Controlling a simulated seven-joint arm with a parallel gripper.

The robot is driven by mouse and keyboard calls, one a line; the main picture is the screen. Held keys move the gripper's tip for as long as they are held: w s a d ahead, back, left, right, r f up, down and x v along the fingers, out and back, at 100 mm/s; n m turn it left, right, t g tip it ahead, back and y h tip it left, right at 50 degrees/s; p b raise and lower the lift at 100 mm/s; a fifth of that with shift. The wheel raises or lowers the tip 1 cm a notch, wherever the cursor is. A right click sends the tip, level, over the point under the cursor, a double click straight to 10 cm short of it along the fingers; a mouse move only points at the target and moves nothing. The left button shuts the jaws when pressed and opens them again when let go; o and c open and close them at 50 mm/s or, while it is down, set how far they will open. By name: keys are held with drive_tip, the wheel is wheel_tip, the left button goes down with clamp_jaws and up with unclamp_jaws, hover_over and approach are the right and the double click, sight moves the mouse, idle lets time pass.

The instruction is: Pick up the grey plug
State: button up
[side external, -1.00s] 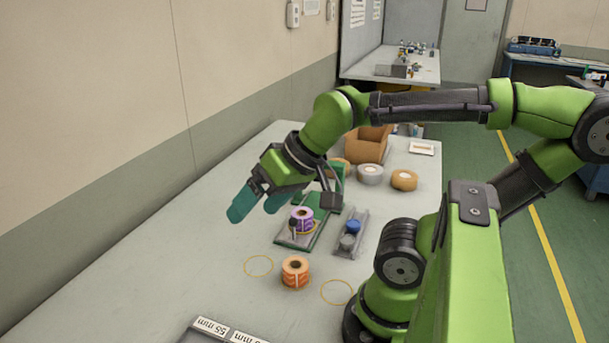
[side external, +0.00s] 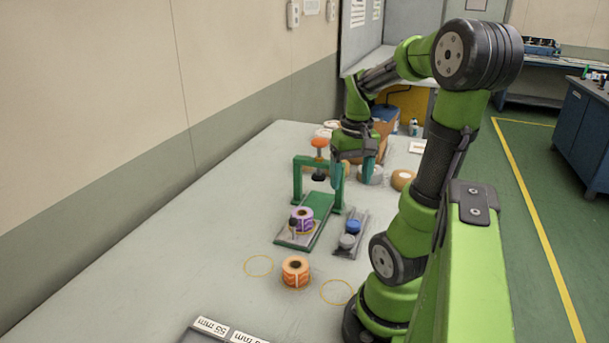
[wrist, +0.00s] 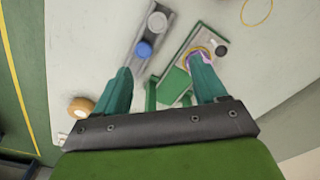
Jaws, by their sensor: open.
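The grey plug (side external: 347,241) stands in the near end of a narrow grey tray (side external: 339,252), in front of a blue plug (side external: 353,227). In the wrist view the grey plug (wrist: 157,22) is at the top, beyond the blue plug (wrist: 144,49). My gripper (side external: 353,181) points down, open and empty, above the table behind the tray. In the wrist view its teal fingers (wrist: 163,82) are spread, with the blue plug nearer to them than the grey one.
A green press frame (side external: 318,172) with a purple roll (side external: 301,219) stands left of the tray. An orange roll (side external: 295,271) sits in front, between yellow rings. Tape rolls (side external: 403,180) and a cardboard box (side external: 384,130) are behind.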

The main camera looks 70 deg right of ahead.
drive_tip(key=n, duration=0.1)
hover_over(348, 239)
drive_tip(key=f, duration=1.1)
drive_tip(key=shift+d, duration=0.25)
drive_tip(key=shift+a+f, duration=0.15)
drive_tip(key=shift+f, duration=1.25)
drive_tip(key=shift+a+f, duration=0.15)
drive_tip(key=shift+f, duration=1.2)
drive_tip(key=shift+c, duration=0.3)
drive_tip(key=c, duration=1.1)
drive_tip(key=shift+o, duration=0.2)
wheel_tip(348, 239, up, 10)
